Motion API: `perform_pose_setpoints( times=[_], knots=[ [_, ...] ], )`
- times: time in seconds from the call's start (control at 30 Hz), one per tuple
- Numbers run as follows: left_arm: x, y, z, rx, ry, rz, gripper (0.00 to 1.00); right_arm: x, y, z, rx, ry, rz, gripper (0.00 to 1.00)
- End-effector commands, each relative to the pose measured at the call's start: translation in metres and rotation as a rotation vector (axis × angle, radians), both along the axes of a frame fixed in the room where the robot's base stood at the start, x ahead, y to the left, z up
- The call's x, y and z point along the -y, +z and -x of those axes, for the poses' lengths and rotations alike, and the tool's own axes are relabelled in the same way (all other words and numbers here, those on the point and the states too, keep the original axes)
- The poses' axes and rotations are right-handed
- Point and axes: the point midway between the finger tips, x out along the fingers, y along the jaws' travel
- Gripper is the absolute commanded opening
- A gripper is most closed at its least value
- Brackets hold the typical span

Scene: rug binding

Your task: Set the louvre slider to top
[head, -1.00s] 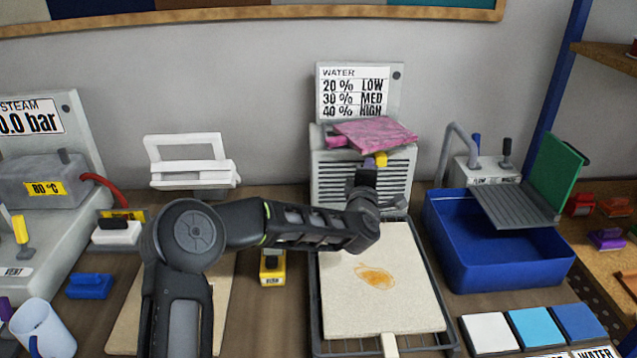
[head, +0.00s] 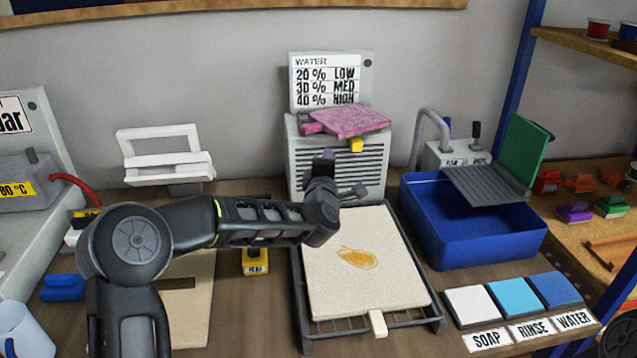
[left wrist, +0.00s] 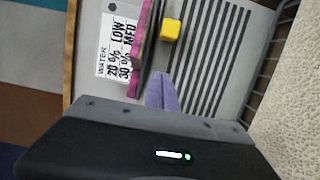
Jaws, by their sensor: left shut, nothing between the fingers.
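The louvre slider's yellow knob (head: 356,145) sits at the upper end of the slatted front of the grey louvre box (head: 370,172), just below a pink slab. The knob also shows in the left wrist view (left wrist: 171,29). My left gripper (head: 324,156) is in front of the box, left of the knob and apart from it. Its purple fingertips (left wrist: 161,92) are together and empty. The arm hides the lower left of the box. My right gripper is not in view.
The pink slab (head: 348,121) lies on top of the box, below the WATER sign (head: 325,80). A cream rug piece (head: 370,255) with an orange stain lies on a dark rack in front. A blue basin (head: 480,235) stands to the right, a white frame (head: 165,160) to the left.

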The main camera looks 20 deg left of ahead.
Motion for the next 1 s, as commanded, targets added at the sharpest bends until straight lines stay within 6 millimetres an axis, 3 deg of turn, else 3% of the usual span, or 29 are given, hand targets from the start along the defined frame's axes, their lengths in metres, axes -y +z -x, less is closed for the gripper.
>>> perform_pose_setpoints(
  times=[0.2, 0.4, 0.83, 1.0],
  knots=[
    [0.008, -0.003, 0.045, 0.0, 0.0, -0.002, 0.0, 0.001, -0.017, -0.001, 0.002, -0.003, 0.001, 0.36],
    [0.013, -0.002, 0.066, -0.002, 0.001, -0.001, 0.0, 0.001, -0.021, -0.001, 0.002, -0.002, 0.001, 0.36],
    [0.013, 0.0, 0.069, -0.002, 0.002, 0.0, 0.0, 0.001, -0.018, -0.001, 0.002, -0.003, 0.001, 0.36],
    [0.013, 0.023, 0.068, -0.002, 0.002, 0.0, 0.0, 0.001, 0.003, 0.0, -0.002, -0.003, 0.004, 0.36]
  ],
)
